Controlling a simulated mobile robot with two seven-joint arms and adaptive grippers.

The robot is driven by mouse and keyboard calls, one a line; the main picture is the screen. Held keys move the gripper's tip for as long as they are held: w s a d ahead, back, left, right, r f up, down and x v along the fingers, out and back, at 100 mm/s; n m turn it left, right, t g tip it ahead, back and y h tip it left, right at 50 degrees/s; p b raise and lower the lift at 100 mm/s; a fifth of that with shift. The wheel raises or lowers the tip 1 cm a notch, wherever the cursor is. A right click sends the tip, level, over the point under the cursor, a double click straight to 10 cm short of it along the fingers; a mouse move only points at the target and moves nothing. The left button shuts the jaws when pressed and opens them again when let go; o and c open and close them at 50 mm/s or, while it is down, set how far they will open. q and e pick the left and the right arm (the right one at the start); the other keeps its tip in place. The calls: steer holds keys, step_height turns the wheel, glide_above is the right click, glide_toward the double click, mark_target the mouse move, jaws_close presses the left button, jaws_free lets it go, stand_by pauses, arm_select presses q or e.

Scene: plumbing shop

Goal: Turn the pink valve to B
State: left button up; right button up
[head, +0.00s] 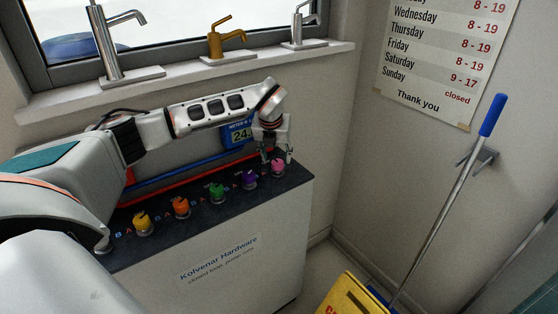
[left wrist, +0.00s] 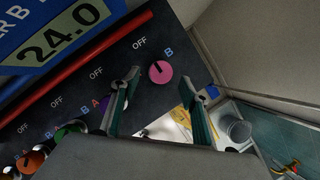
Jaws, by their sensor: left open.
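The pink valve (head: 278,167) is a round knob at the right end of a row of coloured knobs on the dark counter top. In the left wrist view the pink valve (left wrist: 161,74) shows a dark mark that seems to face OFF; a blue B stands at its upper right. Its A label is mostly hidden by a finger. My left gripper (head: 277,157) is open just over the pink valve, fingers pointing down. In the left wrist view its fingertips (left wrist: 163,80) stand on either side of the knob, apparently not touching it. My right gripper is not in view.
Purple (head: 249,180), green (head: 217,193), orange (head: 181,208) and yellow (head: 142,223) valves stand in line to the left. Red and blue pipes and a blue meter (head: 238,132) reading 24 are behind. A yellow bucket (head: 352,297) and mop stand at the right.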

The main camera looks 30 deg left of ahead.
mark_target(277, 162)
arm_select(q)
steer(key=shift+x, duration=1.9)
steer(key=shift+d, duration=0.1)
steer(key=c, duration=1.1)
steer(key=shift+m, duration=0.3)
steer(key=m+h, duration=0.1)
steer(key=m, duration=0.3)
steer(key=m+h, duration=0.1)
steer(key=m, duration=0.1)
steer(key=shift+a+t+h, duration=0.25)
steer(key=shift+t+h, duration=0.05)
steer(key=m+h, duration=0.1)
steer(key=m, duration=0.1)
steer(key=m+g+h, duration=0.1)
steer(key=m, duration=0.2)
steer(key=shift+w+a, duration=0.1)
steer(key=shift+m, duration=0.3)
steer(key=o, duration=1.1)
